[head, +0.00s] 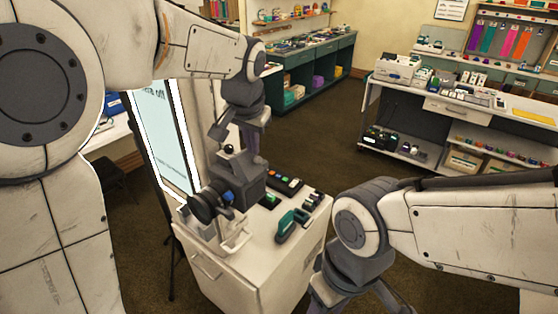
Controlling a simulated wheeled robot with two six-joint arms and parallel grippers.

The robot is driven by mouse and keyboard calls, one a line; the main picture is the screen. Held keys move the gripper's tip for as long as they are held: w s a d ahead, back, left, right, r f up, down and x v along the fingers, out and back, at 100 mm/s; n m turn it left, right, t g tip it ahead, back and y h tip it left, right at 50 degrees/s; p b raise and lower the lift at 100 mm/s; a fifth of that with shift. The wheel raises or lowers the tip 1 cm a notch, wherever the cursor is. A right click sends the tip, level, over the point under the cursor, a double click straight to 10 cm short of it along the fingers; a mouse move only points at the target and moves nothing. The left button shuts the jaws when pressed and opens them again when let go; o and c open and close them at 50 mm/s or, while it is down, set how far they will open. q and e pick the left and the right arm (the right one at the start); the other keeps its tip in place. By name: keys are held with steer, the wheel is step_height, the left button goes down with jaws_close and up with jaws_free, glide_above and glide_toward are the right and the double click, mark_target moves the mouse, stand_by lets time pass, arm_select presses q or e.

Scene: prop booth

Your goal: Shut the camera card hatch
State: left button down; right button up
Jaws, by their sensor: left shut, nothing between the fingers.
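A dark grey camera (240,178) with a large black round lens stands on a white cabinet (262,262). A pale, frame-like piece (236,236) sticks out low at the camera's front; I cannot tell whether it is the card hatch. No hatch edge shows clearly. My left gripper (226,136) is shut and empty, pointing down just above or behind the camera's top. I cannot tell whether it touches. My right gripper (352,299) hangs low at the bottom edge, right of the cabinet, partly cut off. Its fingertips are out of view.
A green-handled item (290,226) and a dark strip with coloured buttons (286,186) share the cabinet top. A bright panel (168,130) stands behind on the left. Loaded benches stand at the back (302,62) and right (430,112). Brown floor between is clear.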

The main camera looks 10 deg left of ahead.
mark_target(244, 150)
arm_select(q)
steer(key=shift+w+a+f, duration=0.1)
steer(key=shift+w+a, duration=0.3)
steer(key=shift+a, duration=0.3)
steer(key=shift+w+a+f, duration=0.1)
steer(key=shift+w+a, duration=0.25)
steer(key=shift+a, duration=0.3)
steer(key=shift+w+a+f+b, duration=0.25)
steer(key=shift+w+a, duration=0.1)
steer(key=shift+a, duration=0.15)
steer(key=shift+w+a+f+b, duration=0.1)
steer(key=shift+w+a+f, duration=0.2)
steer(key=shift+a, duration=0.25)
steer(key=shift+w+a+f+b, duration=0.2)
steer(key=shift+w+a, duration=0.15)
steer(key=shift+a, duration=0.25)
